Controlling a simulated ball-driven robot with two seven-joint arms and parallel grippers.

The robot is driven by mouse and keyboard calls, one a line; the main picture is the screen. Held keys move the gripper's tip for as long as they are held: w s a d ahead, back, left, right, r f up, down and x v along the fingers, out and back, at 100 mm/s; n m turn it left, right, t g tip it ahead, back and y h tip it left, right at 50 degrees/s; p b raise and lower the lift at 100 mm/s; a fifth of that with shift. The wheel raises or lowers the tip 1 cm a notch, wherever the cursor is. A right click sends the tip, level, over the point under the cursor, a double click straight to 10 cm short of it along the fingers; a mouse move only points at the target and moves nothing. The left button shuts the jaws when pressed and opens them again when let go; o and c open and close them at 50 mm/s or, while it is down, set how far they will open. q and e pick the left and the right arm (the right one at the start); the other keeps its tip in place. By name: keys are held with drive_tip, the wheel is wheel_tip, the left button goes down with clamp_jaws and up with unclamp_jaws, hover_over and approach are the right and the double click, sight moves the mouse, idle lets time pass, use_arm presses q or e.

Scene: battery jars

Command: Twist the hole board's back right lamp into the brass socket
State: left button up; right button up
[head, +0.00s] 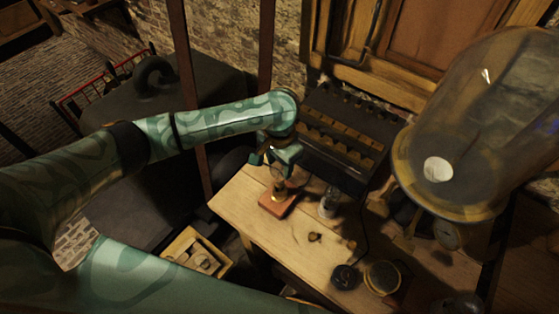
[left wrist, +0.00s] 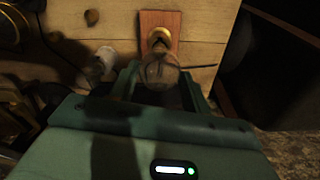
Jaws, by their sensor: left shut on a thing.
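My left gripper (head: 284,160) is shut on a clear glass lamp (left wrist: 158,72). It holds the lamp directly over a brass socket (head: 279,190), which stands on a reddish wooden base (head: 272,207) at the table's back left. In the left wrist view, the lamp lies between the fingers (left wrist: 160,88) with its far end against or very near the brass socket (left wrist: 160,37). Whether the lamp's base is inside the socket I cannot tell. I cannot make out the hole board clearly. My right gripper is not in view.
A clear glass piece (head: 329,203) stands right of the socket on the wooden table (head: 285,250). Small dark items (head: 315,237) and round dark pieces (head: 345,277) lie nearer the front. A dark rack (head: 340,145) stands behind, and a big glass dome (head: 470,120) at right.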

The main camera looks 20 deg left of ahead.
use_arm(q)
drive_tip(key=shift+f+p, duration=0.5)
drive_tip(key=shift+f, duration=0.65)
idle(0.6)
drive_tip(key=m+p, duration=0.1)
drive_tip(key=m, duration=0.2)
drive_tip(key=shift+r+p, duration=0.15)
drive_tip(key=shift+p, duration=0.15)
drive_tip(key=shift+m, duration=1.7)
drive_tip(key=m+p, duration=0.1)
drive_tip(key=m, duration=0.1)
drive_tip(key=shift+m, duration=0.3)
drive_tip(key=m, duration=0.4)
